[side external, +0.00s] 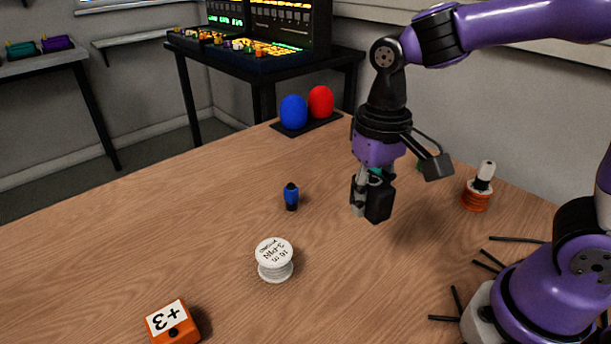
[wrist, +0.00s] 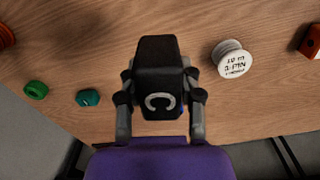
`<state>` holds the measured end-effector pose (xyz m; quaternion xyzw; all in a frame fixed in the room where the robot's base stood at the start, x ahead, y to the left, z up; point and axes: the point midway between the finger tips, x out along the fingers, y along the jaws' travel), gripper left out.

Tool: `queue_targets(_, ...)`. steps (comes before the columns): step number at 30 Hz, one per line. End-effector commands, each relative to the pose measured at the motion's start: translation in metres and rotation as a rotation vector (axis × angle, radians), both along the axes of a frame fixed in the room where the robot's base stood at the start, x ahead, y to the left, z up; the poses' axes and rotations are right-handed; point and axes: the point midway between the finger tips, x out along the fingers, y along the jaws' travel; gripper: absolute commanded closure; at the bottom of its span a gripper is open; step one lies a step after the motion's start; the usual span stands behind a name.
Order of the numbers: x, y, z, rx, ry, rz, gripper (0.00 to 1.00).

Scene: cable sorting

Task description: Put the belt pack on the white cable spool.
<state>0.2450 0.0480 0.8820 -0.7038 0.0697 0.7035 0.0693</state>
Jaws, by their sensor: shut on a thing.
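The belt pack (side external: 379,201) is a black block with a light C-shaped mark on its face, which shows in the wrist view (wrist: 160,65). My gripper (side external: 366,194) is shut on it, with a grey finger on each side in the wrist view (wrist: 160,88). The pack is held above the wooden table. The white cable spool (side external: 275,262) stands upright on the table, with handwriting on its top. It is left of and nearer the camera than my gripper. In the wrist view the spool (wrist: 233,62) is right of the pack, apart from it.
A blue-and-black connector (side external: 291,196) stands behind the spool. An orange +3 box (side external: 172,323) is at front left. An orange spool (side external: 475,197) bears a white piece at right. Green (wrist: 36,90) and teal (wrist: 88,98) items lie left in the wrist view. Table around the white spool is clear.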

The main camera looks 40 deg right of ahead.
Motion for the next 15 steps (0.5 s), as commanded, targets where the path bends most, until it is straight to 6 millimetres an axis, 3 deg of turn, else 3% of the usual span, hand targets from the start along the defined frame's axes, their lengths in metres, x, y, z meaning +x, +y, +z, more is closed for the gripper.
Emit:
queue_targets(4, 0.012, 0.065, 0.016, 0.001, -0.002, 0.085, 1.00)
queue_targets(9, 0.005, 0.136, 0.030, 0.001, -0.002, 0.158, 1.00)
queue_targets(12, -0.003, 0.163, 0.036, 0.001, -0.002, 0.183, 1.00)
queue_targets(15, -0.006, 0.174, 0.036, 0.000, -0.001, 0.193, 1.00)
